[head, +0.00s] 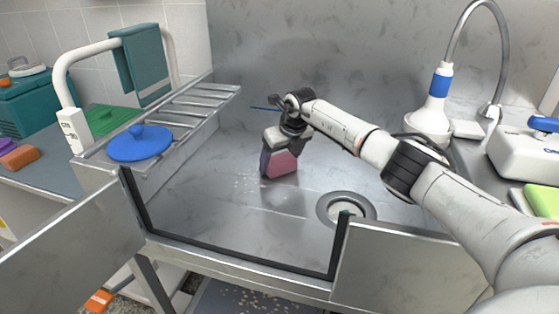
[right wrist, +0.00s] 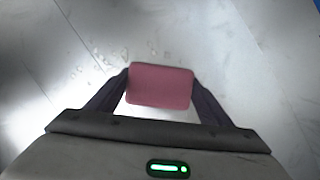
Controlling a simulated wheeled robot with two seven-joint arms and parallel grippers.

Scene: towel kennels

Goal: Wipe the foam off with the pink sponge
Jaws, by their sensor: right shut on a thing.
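The pink sponge (head: 283,165) is in the middle of the metal tub, held by my right gripper (head: 278,150). The right wrist view shows the sponge (right wrist: 160,86) between both fingers of the gripper (right wrist: 158,92), which is shut on it. I cannot tell whether the sponge touches the tub floor. White foam specks (head: 243,184) lie on the floor just left of the sponge in the head view. The foam (right wrist: 100,60) also shows left of the sponge in the right wrist view. My left gripper is not in view.
A round drain (head: 328,210) is right of the sponge. A slatted metal shelf (head: 205,100) with a blue lid (head: 140,144) stands at the left. A white shower head (head: 432,115) stands at the right. The tub's front opening has a dark edge (head: 235,256).

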